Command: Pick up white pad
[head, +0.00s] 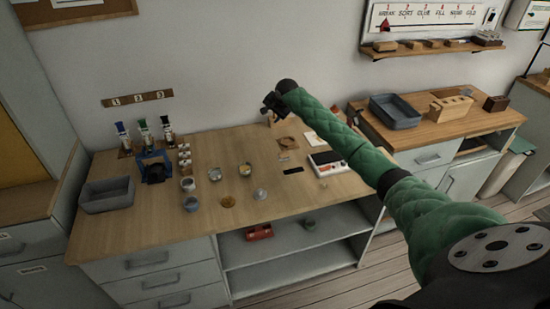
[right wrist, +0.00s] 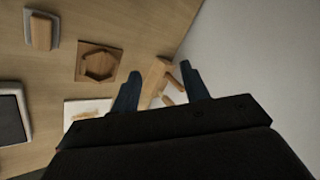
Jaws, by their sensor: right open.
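A flat white pad (head: 315,139) lies on the workbench near the back wall, right of the wooden piece with a hollow. In the right wrist view a white pad (right wrist: 75,104) shows at lower left with a light wooden-coloured shape on it; my gripper body hides part of it. My right gripper (head: 268,104) is above the back of the bench, left of the pad and apart from it. In the wrist view its two dark fingers (right wrist: 160,80) are open, with a wooden stand (right wrist: 154,75) and pale pieces seen beyond them. My left gripper is not in view.
A wooden piece with a hexagonal hollow (right wrist: 98,63) and a device with a dark panel (head: 327,162) are near the pad. Small cups, bottles and a grey bin (head: 106,195) stand further left. The wall is close behind. The bench's front middle is mostly clear.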

